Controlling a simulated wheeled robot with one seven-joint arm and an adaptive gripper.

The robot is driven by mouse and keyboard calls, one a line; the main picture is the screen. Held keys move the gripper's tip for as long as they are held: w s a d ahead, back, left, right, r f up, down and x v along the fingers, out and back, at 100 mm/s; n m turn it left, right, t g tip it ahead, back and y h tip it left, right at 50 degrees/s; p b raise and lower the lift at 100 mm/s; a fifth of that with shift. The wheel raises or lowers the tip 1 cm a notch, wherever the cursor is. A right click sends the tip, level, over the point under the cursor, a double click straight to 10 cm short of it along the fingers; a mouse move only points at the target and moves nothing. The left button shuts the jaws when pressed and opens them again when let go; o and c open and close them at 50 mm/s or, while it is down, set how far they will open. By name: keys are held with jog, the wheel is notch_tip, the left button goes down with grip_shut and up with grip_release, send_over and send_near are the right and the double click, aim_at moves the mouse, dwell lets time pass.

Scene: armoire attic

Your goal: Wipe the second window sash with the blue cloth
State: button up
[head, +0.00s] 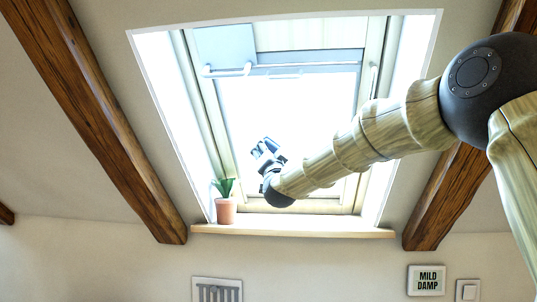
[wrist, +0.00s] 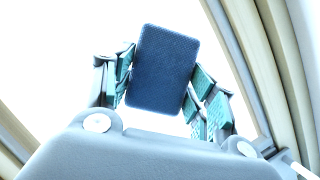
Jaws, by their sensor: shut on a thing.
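My gripper (head: 266,153) is in front of the bright pane of the window sash (head: 290,105), toward its lower left part, in the head view. In the wrist view my gripper (wrist: 163,85) is shut on the blue cloth (wrist: 163,68), a dark blue rounded rectangle between the teal finger pads. The bright pane fills the background there, with the pale frame (wrist: 250,70) on the right. I cannot tell whether the cloth touches the glass. The cloth is barely distinguishable in the head view. Only one window shows.
A potted plant (head: 226,203) stands at the left end of the sill (head: 300,231). A handle bar (head: 228,71) crosses the upper sash. Wooden beams (head: 100,125) flank the window.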

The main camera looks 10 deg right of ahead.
jog(key=s+f+b, duration=0.2)
jog(key=shift+a+b, duration=0.3)
jog(key=shift+b, duration=0.1)
dwell(0.3)
dwell(0.5)
